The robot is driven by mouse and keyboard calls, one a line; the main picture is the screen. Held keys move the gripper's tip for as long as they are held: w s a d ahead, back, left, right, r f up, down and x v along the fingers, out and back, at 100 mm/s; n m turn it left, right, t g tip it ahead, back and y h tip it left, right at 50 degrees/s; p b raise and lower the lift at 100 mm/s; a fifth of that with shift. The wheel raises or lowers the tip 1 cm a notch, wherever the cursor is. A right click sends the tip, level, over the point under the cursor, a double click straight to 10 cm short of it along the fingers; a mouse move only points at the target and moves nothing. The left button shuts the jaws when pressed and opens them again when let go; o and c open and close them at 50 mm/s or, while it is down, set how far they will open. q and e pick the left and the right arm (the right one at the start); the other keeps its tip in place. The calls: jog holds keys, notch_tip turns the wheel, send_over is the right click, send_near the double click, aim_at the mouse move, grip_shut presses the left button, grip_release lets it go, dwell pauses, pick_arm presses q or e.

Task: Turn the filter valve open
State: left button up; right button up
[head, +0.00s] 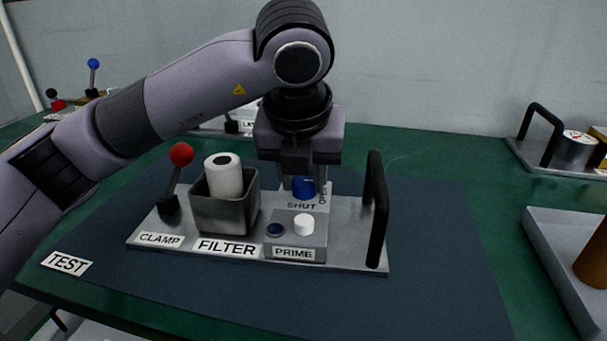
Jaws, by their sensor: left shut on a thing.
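The filter valve is a blue knob (304,188) at the back of the grey filter unit (345,238), beside a white plate (322,202) lettered SHUT and OPEN. My left gripper (304,186) points straight down over the knob, its fingers shut on it. The fingers and gripper body hide the knob's top, so which way it is turned cannot be told. My right gripper does not show.
A red-knobbed clamp lever (181,156) and a white filter cylinder (224,176) in a metal box stand left of the knob. A PRIME block (295,238) is in front, a black handle (377,210) right. A tray (560,255) stands further right.

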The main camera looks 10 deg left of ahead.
aim_at(301, 210)
pick_arm(q)
jog(key=shift+r, duration=0.1)
jog(key=o, duration=1)
jog(key=shift+o, duration=0.2)
jog(key=v, duration=0.7)
jog(key=shift+s, duration=0.1)
